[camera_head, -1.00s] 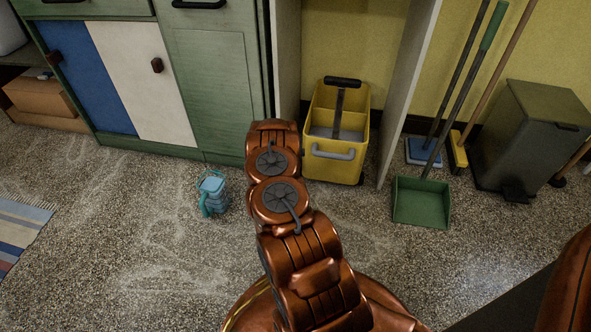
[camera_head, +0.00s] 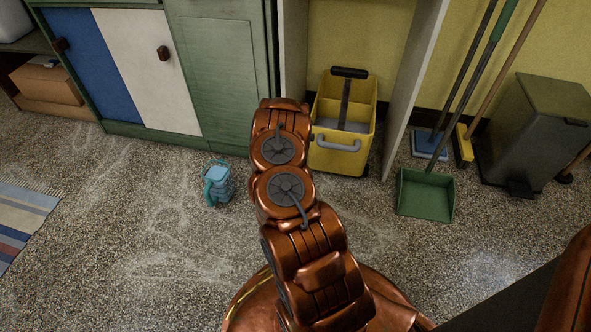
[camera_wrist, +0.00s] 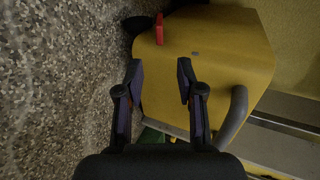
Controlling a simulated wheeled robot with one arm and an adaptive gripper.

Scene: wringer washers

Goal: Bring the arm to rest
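My copper arm (camera_head: 290,200) reaches forward from the lower middle of the head view, its upper end overlapping the left edge of the yellow caddy (camera_head: 338,160). My gripper is hidden behind the arm links there. In the wrist view my gripper (camera_wrist: 160,72) is open, its two dark fingers apart with no object held between them. A yellow surface with a grey handle (camera_wrist: 235,115), apparently the caddy, lies beyond the fingers. A small red piece (camera_wrist: 160,28) shows near its top; I cannot tell what it is.
A light-blue jug (camera_head: 218,183) stands on the speckled floor left of my arm. A green cabinet (camera_head: 215,80) is behind it. A green dustpan (camera_head: 426,196), brooms and a grey bin (camera_head: 535,130) stand at right. A striped rug (camera_head: 20,220) lies at left.

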